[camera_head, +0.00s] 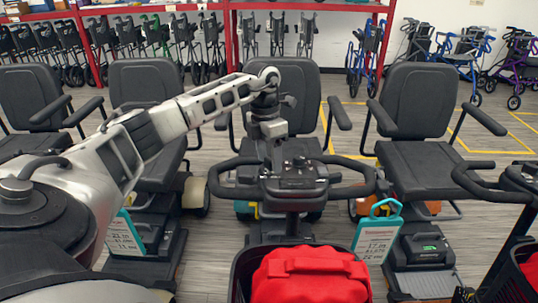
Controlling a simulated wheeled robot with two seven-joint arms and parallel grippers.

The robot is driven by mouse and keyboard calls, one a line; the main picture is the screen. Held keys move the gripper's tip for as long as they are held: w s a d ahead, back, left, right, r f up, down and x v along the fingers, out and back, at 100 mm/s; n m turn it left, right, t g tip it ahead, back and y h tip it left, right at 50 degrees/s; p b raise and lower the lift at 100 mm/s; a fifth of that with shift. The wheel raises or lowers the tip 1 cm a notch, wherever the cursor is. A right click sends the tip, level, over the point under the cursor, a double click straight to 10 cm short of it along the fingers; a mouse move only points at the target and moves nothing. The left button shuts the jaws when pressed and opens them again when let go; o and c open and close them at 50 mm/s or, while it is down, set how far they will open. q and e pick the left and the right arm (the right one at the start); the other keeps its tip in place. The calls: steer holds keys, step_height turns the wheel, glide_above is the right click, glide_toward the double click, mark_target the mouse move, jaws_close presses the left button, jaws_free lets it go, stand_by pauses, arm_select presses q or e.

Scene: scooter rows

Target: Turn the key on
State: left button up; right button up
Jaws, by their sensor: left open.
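A scooter's tiller with black handlebars and a control console (298,178) stands in the middle, facing me. My left arm reaches in from the left, and its wrist bends down over the console. My left gripper (277,158) points down at the console's far left part, and is open. Its dark fingers blend with the dark console, so I cannot tell whether they touch it. The key is too small or hidden to make out. My right gripper is not in view.
A red bag (310,276) fills the basket below the tiller. Scooters with black seats (415,100) stand on both sides, and another handlebar (490,182) is at the right. A teal-framed price tag (377,238) hangs near the basket. Walkers line red racks behind.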

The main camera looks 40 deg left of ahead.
arm_select(q)
steer(key=c, duration=1)
steer(key=shift+m, duration=0.3)
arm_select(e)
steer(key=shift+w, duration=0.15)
arm_select(q)
steer(key=m, duration=0.4)
steer(key=m+b, duration=0.1)
steer(key=m, duration=0.4)
steer(key=shift+w, duration=0.1)
steer(key=shift+m+g+h, duration=0.3)
steer(key=shift+m, duration=0.8)
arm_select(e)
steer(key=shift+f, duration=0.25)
arm_select(q)
steer(key=shift+r, duration=0.1)
